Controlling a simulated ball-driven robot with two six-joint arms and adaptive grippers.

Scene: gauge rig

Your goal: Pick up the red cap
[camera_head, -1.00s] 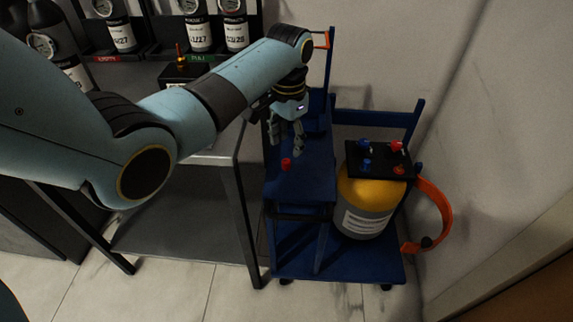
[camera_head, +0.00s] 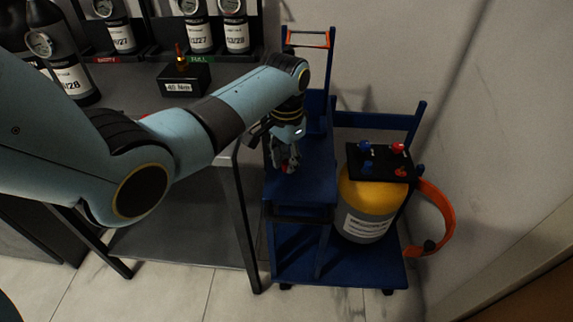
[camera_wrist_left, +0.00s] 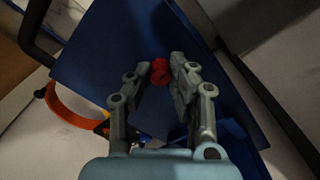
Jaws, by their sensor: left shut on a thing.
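The red cap (camera_wrist_left: 159,72) shows between my left gripper's fingers in the left wrist view, over the blue shelf of the trolley. My left gripper (camera_head: 287,166) is shut on it, low at the upper trolley shelf (camera_head: 302,187). In the head view the fingers hide most of the cap, and only a bit of red shows. I cannot tell whether the cap still touches the shelf. My right gripper is in neither view.
A black panel (camera_head: 378,158) with red and blue caps sits above a yellow and grey cylinder (camera_head: 362,205) on the trolley's right. An orange loop (camera_head: 441,210) stands beside it. A grey bench (camera_head: 130,92) with bottles and a black box (camera_head: 185,80) lies left.

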